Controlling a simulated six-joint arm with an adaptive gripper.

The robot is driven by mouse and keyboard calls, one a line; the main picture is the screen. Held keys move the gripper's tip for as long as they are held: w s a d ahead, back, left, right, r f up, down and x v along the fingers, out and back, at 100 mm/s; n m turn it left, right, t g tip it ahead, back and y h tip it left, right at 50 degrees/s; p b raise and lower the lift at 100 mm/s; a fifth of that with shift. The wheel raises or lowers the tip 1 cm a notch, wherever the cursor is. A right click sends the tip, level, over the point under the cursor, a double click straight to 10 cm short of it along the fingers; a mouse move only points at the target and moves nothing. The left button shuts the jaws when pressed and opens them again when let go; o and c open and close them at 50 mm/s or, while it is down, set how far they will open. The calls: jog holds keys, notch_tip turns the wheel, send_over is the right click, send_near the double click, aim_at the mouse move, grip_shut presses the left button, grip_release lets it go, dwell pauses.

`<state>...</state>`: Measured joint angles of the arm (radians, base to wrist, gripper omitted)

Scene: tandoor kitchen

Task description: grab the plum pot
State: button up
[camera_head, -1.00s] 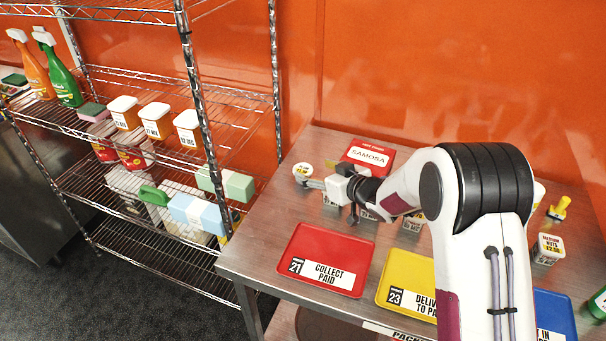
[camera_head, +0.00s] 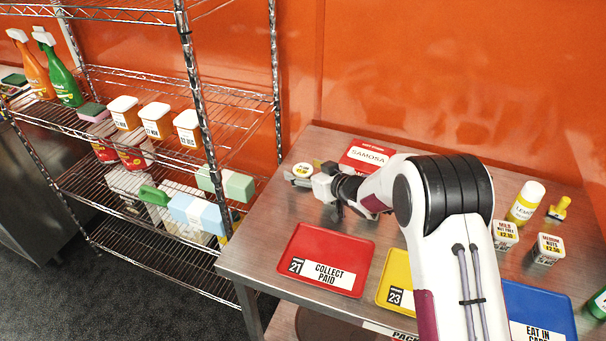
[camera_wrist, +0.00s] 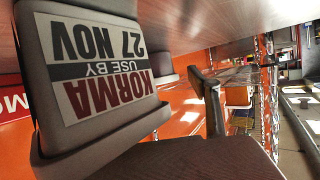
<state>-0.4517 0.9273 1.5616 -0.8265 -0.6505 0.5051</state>
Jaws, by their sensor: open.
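I cannot make out any pot marked plum. In the wrist view a pot labelled KORMA, use by 27 NOV (camera_wrist: 100,65), fills the left side, upside down in the picture and very close. In the head view a small round-topped pot with a white and yellow label (camera_head: 302,170) stands at the table's back left, right by my gripper (camera_head: 297,180). My gripper is open, low over the table and pointing left. Dark gripper parts show in the wrist view, with nothing seen held between them. My arm hides part of the table behind it.
A red SAMOSA box (camera_head: 368,155) is behind my wrist. A red tray (camera_head: 345,247), a yellow tray (camera_head: 391,290) and a blue tray (camera_head: 555,312) lie in front. A lemon bottle (camera_head: 526,203) and nut-label pots (camera_head: 548,249) stand right. A wire rack (camera_head: 200,110) is left.

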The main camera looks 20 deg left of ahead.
aim_at(305, 171)
dwell(0.3)
jog(key=c, duration=1.2)
jog(key=shift+c, duration=0.2)
jog(key=shift+r, duration=0.15)
notch_tip(305, 171, up, 10)
